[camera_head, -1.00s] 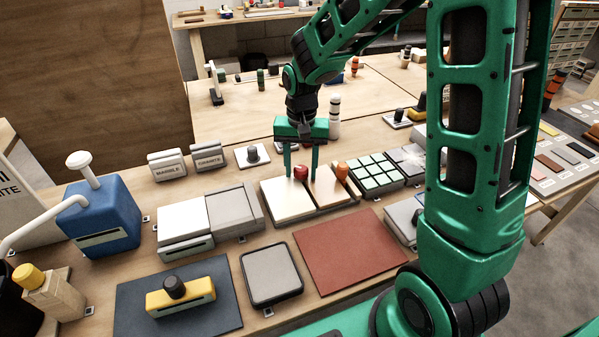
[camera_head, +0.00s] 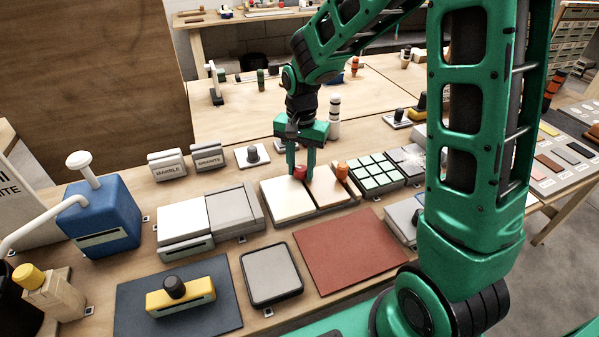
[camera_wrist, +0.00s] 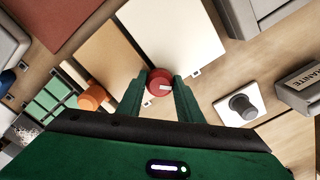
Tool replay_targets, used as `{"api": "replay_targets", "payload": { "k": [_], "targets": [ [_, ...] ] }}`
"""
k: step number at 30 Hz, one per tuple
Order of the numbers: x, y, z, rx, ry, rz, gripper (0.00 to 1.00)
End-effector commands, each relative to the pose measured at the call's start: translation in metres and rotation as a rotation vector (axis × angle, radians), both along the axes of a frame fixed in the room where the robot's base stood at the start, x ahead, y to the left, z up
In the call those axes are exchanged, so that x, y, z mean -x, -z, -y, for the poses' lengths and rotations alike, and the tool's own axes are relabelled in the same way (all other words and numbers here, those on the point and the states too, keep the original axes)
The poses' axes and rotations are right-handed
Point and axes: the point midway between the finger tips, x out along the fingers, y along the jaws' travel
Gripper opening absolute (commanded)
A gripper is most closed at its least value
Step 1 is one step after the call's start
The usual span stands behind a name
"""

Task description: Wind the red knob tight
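The red knob (camera_head: 300,173) stands at the back, by the seam between a white panel (camera_head: 287,201) and a brown panel (camera_head: 327,188). It also shows in the wrist view (camera_wrist: 160,82), with a small pale mark on its top. My gripper (camera_head: 300,174) points down over it, one finger on each side. In the wrist view my gripper's fingertips (camera_wrist: 161,80) lie close against the knob's sides, and it looks shut on the knob. The knob's lower part is partly hidden.
An orange knob (camera_head: 342,171) stands close to the right of the red knob. A tray of green tiles (camera_head: 376,172) lies beyond it. A grey knob on a white plate (camera_head: 253,156) stands at the back left. A flat red-brown mat (camera_head: 350,250) lies in front.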

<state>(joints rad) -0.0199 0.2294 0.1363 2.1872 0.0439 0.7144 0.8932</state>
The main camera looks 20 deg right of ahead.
Motion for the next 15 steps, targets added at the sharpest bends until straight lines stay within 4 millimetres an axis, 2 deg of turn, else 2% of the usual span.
{"api": "replay_targets", "payload": {
  "k": [5,15],
  "targets": [
    [-0.0003,0.0000,-0.0004,-0.001,0.068,0.001,0.01],
    [-0.0010,0.0003,-0.0010,0.000,0.447,0.001,0.01]
  ]
}}
